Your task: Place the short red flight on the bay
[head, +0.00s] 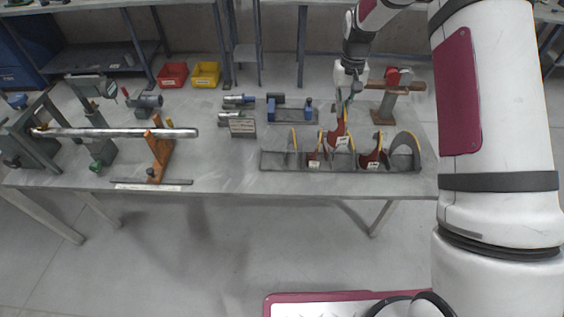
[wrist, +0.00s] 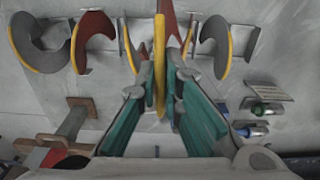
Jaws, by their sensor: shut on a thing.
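My gripper (head: 342,108) is shut on a red flight (head: 337,137) with a yellow edge. In the wrist view the teal fingers of my gripper (wrist: 161,72) close on both sides of the yellow edge of this flight (wrist: 160,45). The held flight appears at the middle of a grey rack (head: 280,162), between its standing flights; whether it touches the rack cannot be told. Other red flights stand at its left (head: 314,159) and right (head: 374,159). Grey flights stand at the left (head: 293,142) and right (head: 406,150) ends. Small labels are unreadable.
A red part on a brown stand (head: 384,108) is close behind the rack. A long metal shaft (head: 120,132) rests on supports at far left. Red (head: 173,75) and yellow (head: 206,74) bins stand behind.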

